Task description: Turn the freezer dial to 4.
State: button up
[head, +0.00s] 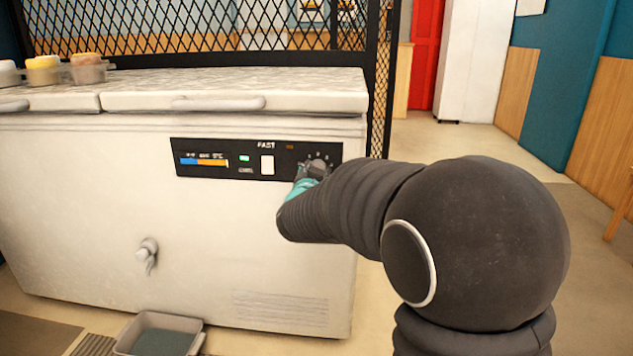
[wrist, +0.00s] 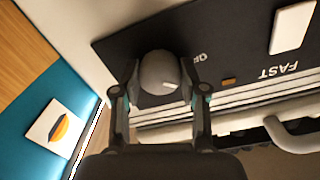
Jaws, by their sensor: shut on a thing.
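The freezer (head: 200,240) is a white chest type with a black control panel (head: 235,158) at the upper right of its front. The freezer dial is a round grey knob (wrist: 160,72) with a small white mark, seen in the wrist view at the panel's end. My gripper (wrist: 163,88) has one finger on each side of the dial and is shut on it. In the head view my gripper (head: 312,172) is at the panel's right end, partly hiding the dial and its numbers. I cannot read which number the dial points to.
The lid handle (head: 218,103) juts out above the panel. A drain tap (head: 147,252) and a grey tray (head: 160,336) are lower left. Open floor lies to the right.

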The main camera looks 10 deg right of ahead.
jog(key=m+y+b, duration=0.1)
jog(key=m, duration=2.4)
jog(key=shift+d+r+m, duration=0.1)
jog(key=shift+m, duration=0.2)
dwell(0.4)
jog(key=o, duration=1.1)
jog(key=shift+o, duration=0.2)
jog(key=shift+s, duration=0.1)
